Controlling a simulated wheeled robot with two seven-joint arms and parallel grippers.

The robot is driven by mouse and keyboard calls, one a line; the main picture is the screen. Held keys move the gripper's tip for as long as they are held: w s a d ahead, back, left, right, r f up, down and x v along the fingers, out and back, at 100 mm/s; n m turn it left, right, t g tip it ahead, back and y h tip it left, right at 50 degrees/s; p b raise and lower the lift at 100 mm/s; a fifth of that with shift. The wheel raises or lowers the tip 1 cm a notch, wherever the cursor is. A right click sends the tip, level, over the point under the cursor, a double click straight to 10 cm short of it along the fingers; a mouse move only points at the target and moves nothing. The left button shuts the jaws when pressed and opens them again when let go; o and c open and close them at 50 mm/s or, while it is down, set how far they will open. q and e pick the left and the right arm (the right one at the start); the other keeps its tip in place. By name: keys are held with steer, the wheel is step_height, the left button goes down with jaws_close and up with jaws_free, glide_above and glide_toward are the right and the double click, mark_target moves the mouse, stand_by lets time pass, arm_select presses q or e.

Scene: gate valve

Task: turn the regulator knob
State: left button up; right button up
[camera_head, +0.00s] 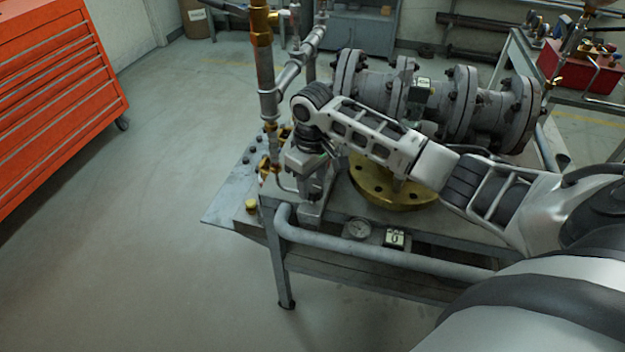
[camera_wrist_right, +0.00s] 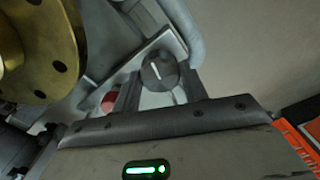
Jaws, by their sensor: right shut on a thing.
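The regulator knob (camera_wrist_right: 160,72) shows in the right wrist view as a dark round knob with a short white mark, which runs nearly up and down in the picture, leaning slightly left at the top. My right gripper (camera_wrist_right: 161,77) has one finger on each side of the knob and is shut on it. In the head view my right arm comes in from the right and its gripper (camera_head: 308,172) points down at the near left part of the bench. The knob is hidden there behind the gripper. My left gripper is not in view.
A brass flange (camera_head: 372,190) lies beside the gripper on the bench. Upright pipework (camera_head: 268,75) stands behind the wrist, and a large grey flanged valve (camera_head: 403,90) lies behind the forearm. A pipe rail (camera_head: 375,258) runs along the bench front. Floor to the left is clear.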

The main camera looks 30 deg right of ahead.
mark_target(313, 184)
steer(key=shift+m, duration=0.3)
steer(key=o, duration=1)
steer(key=shift+r, duration=0.1)
step_height(313, 184, up, 16)
stand_by(0.4)
